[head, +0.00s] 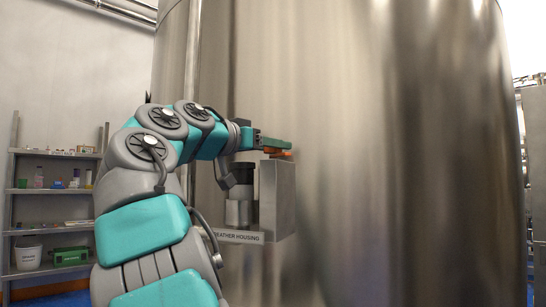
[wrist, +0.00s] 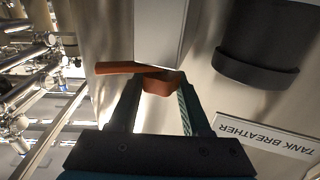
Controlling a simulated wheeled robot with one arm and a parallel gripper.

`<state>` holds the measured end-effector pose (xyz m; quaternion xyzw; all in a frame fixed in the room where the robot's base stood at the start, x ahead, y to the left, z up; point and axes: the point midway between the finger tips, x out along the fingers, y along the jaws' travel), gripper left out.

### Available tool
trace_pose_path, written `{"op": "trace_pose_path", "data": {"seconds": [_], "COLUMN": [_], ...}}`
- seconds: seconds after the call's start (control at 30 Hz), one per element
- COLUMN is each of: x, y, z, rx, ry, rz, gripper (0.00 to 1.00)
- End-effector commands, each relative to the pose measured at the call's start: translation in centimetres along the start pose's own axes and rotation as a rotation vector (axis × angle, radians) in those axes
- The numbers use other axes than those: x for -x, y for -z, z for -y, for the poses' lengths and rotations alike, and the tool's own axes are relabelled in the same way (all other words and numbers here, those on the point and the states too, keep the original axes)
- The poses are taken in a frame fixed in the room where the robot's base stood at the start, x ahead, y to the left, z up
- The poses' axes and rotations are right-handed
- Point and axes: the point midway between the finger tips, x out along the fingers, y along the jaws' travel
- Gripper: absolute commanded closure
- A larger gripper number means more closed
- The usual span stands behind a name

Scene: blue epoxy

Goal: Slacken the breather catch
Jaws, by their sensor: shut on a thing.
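The breather catch is an orange lever (wrist: 128,68) at the end face of a pale metal box (wrist: 160,30) in the wrist view. Its thicker block sits between my fingertips, and a thin arm of it reaches out to the left. In the head view, the orange catch (head: 280,154) shows as a sliver on top of the grey metal box (head: 279,200). My gripper (head: 288,145) lies over it from the left; in the wrist view my gripper (wrist: 158,88) is shut on the catch. The fingers partly hide the catch in the head view.
A "TANK BREATHER" label (wrist: 262,134) shows in the wrist view. The large steel tank (head: 400,150) fills the background. Shelves (head: 55,190) stand at far left.

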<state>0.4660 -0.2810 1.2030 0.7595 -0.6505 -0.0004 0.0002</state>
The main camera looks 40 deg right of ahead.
Motion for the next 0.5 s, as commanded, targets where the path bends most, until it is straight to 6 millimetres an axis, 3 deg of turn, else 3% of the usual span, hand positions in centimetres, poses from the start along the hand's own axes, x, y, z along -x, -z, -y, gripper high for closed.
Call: {"op": "trace_pose_path", "data": {"seconds": [0.07,0.5], "x": [-0.02,0.09], "y": [-0.68,0.01], "z": [-0.17,-0.07], "rx": [-0.004,-0.005], "ry": [0.066,0.430], "rz": [0.002,0.000], "gripper": [1.00,1.00]}}
